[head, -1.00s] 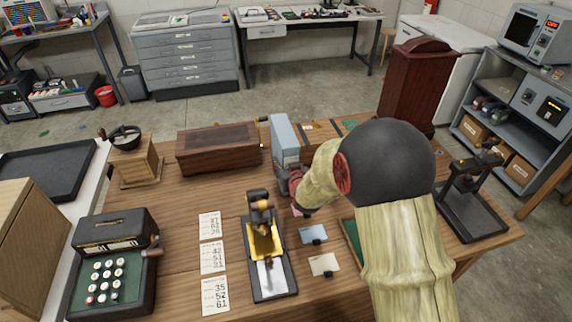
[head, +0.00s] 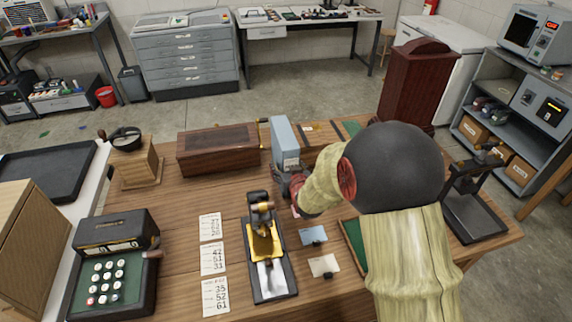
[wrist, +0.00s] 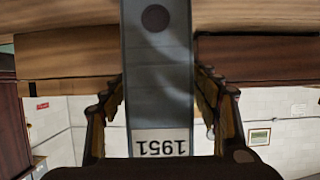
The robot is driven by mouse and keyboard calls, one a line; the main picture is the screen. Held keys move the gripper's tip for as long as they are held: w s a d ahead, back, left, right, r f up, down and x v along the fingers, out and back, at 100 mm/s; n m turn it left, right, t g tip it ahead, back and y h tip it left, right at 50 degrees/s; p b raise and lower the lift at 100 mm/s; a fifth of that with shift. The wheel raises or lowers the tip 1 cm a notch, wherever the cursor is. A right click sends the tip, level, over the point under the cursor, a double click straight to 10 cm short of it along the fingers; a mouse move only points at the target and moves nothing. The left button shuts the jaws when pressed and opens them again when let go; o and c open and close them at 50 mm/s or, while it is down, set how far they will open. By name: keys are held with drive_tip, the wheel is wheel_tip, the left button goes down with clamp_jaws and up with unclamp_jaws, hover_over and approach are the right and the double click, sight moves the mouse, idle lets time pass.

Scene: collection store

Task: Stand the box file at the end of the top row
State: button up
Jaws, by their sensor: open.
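The box file is a tall, narrow grey-blue box (head: 285,139) standing upright toward the back of the wooden table. In the wrist view its spine (wrist: 157,80) fills the middle, with a round finger hole and an upside-down label reading 1951. My gripper (head: 284,184) is at the near side of the box file, low down, partly hidden by my arm. In the wrist view the open fingers (wrist: 160,112) lie on either side of the spine; whether either touches it I cannot tell. I cannot make out a top row for certain.
A long dark wooden box (head: 217,149) lies left of the file. A black and yellow device (head: 267,250), number cards (head: 212,258) and a keyed machine (head: 112,265) stand nearer. A tall dark-red wooden case (head: 417,85) stands back right. Bare tabletop shows left of the cards.

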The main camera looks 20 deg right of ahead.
sight(290, 144)
drive_tip(key=p+v, duration=0.2)
drive_tip(key=v, duration=0.8)
drive_tip(key=shift+o, duration=0.4)
drive_tip(key=w+r, duration=0.2)
drive_tip(key=w+d+r+p, duration=0.1)
drive_tip(key=w+r, duration=0.1)
drive_tip(key=r, duration=0.1)
drive_tip(key=w+r+p, duration=0.1)
drive_tip(key=w+r, duration=0.1)
drive_tip(key=r, duration=0.1)
drive_tip(key=shift+d, duration=0.35)
drive_tip(key=shift+w+t, duration=0.3)
drive_tip(key=b+x, duration=0.1)
drive_tip(key=x, duration=0.5)
drive_tip(key=shift+w+f+b, duration=0.3)
drive_tip(key=shift+b, duration=0.1)
drive_tip(key=shift+w, duration=0.3)
drive_tip(key=c, duration=0.3)
clamp_jaws()
